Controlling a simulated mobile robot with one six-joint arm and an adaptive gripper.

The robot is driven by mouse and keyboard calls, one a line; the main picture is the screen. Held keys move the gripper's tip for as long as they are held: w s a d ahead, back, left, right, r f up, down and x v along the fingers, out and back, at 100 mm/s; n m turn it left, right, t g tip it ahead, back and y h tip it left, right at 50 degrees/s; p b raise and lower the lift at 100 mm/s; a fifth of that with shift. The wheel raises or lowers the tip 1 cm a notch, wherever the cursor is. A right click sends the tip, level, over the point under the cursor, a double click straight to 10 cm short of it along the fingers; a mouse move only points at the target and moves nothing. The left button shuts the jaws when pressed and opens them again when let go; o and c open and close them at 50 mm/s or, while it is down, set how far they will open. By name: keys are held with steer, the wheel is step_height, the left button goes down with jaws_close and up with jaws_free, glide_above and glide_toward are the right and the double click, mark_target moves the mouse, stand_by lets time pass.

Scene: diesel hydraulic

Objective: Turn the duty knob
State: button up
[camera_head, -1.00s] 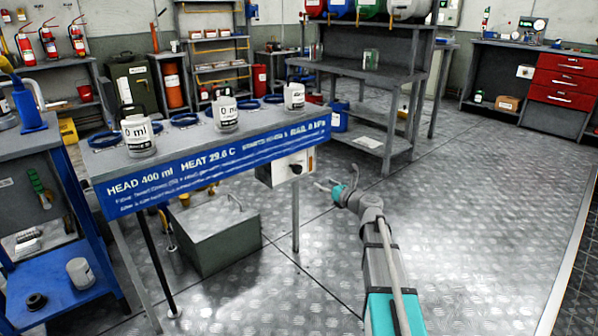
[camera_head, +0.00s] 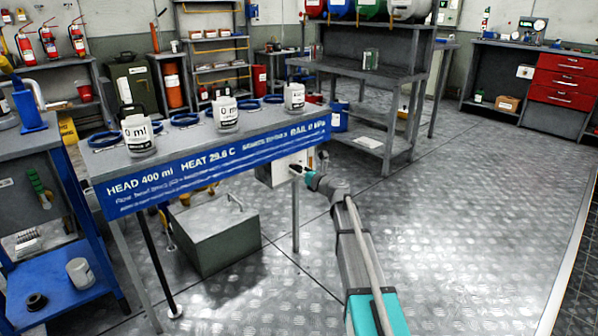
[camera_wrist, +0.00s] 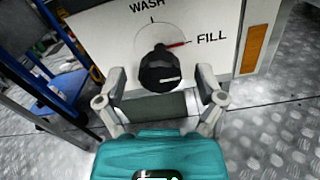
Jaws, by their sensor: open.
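My gripper (camera_wrist: 160,88) is open, with one finger on each side of the knob. I cannot tell whether either finger touches it. In the head view my gripper (camera_head: 301,172) is at the control box (camera_head: 281,172) under the bench's right end and hides the knob.
The bench (camera_head: 220,137) carries several white containers and blue rings, with a blue label strip along its front. A grey-green metal box (camera_head: 217,236) stands on the floor beneath it. The floor to the right (camera_head: 460,220) is clear. An orange strip (camera_wrist: 255,48) is right of the panel.

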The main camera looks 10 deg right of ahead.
steer(key=shift+w+a, duration=0.15)
steer(key=shift+w, duration=0.05)
steer(key=c, duration=1.1)
steer(key=shift+c, duration=0.2)
